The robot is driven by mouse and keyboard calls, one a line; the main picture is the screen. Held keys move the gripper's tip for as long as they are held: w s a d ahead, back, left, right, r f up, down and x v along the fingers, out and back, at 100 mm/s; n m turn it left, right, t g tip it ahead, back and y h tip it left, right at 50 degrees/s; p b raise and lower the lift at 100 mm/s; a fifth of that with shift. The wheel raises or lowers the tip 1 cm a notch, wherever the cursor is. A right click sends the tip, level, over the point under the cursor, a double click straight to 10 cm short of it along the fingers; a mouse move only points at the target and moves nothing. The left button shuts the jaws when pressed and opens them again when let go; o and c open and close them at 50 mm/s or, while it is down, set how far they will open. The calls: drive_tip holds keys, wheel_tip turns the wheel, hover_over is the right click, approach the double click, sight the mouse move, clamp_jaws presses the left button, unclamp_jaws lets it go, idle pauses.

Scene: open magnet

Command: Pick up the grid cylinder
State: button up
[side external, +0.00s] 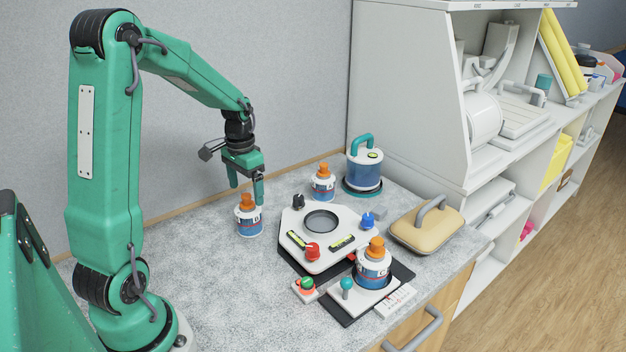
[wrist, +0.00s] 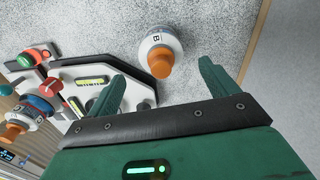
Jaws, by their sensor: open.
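Three small white and blue cylinders with orange knobs are in the side view; I cannot tell from their small letter labels which is the grid cylinder. One cylinder (side external: 248,221) stands upright on the counter, left of the white panel. It also shows in the wrist view (wrist: 152,42), just beyond the gap between my fingertips. A second cylinder (side external: 322,189) stands behind the panel. A third cylinder (side external: 373,271) sits on a white base at the front. My gripper (side external: 246,191) is open and empty, pointing down close above the left cylinder. It also shows in the wrist view (wrist: 162,72).
The white panel (side external: 298,232) with knobs and a round recess lies right of my gripper. A larger teal-handled canister (side external: 364,172) stands behind it, a tan handled block (side external: 426,228) at right. A white shelf unit (side external: 415,95) bounds the right. The counter's left front (side external: 215,290) is clear.

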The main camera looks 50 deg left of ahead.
sight(246, 195)
drive_tip(key=shift+a+f, duration=0.1)
drive_tip(key=shift+f, duration=0.1)
drive_tip(key=shift+f, duration=1.2)
drive_tip(key=shift+f, duration=0.1)
drive_tip(key=shift+f, duration=2.5)
drive_tip(key=c, duration=1.3)
drive_tip(key=shift+r, duration=0.2)
